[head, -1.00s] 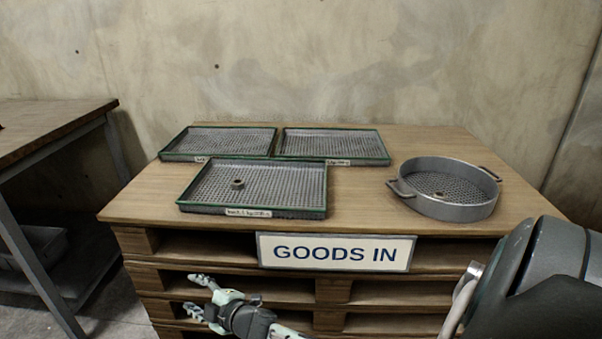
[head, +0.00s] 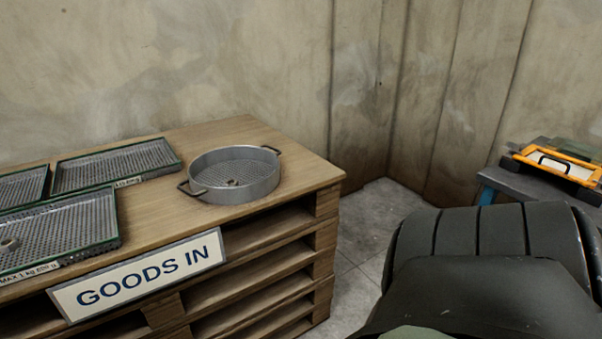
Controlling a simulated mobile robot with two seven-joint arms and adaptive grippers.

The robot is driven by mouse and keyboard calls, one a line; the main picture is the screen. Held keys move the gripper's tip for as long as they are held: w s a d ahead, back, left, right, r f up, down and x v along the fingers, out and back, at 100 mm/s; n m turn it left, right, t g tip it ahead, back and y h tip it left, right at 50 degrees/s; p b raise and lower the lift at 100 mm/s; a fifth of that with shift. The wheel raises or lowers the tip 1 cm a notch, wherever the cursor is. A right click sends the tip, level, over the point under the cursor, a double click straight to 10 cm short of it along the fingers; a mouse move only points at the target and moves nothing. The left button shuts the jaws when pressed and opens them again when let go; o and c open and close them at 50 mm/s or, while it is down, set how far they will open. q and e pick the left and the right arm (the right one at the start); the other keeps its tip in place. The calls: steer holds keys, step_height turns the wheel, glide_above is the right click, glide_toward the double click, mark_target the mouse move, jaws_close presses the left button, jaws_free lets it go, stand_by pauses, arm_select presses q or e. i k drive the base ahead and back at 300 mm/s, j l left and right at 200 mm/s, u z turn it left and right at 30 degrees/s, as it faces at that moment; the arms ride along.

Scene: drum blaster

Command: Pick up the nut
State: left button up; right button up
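A small ring-shaped nut (head: 8,244) lies in the front mesh tray (head: 117,232) at the left edge of the head view. A round grey metal basket (head: 236,190) with two handles stands on the wooden pallet stack. A small dark piece (head: 232,182), perhaps another nut, lies on the basket's mesh floor. Neither of my grippers shows in the head view. A large dark arm part of mine fills the lower right and hides what is behind it.
Two more mesh trays (head: 118,166) (head: 24,186) stand behind the front one. The pallet stack (head: 283,160) bears a GOODS IN sign (head: 140,277). A blue-grey table (head: 512,182) with an orange-framed case (head: 556,165) stands at right. Open floor (head: 358,245) lies between.

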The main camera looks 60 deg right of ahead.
mark_target(231, 182)
steer(key=i+z, duration=0.15)
steer(key=z, duration=1.55)
steer(key=i+j+z, duration=0.15)
steer(key=i+j, duration=0.5)
steer(key=k+l+u, duration=0.2)
steer(key=i+l, duration=0.05)
steer(key=l, duration=0.05)
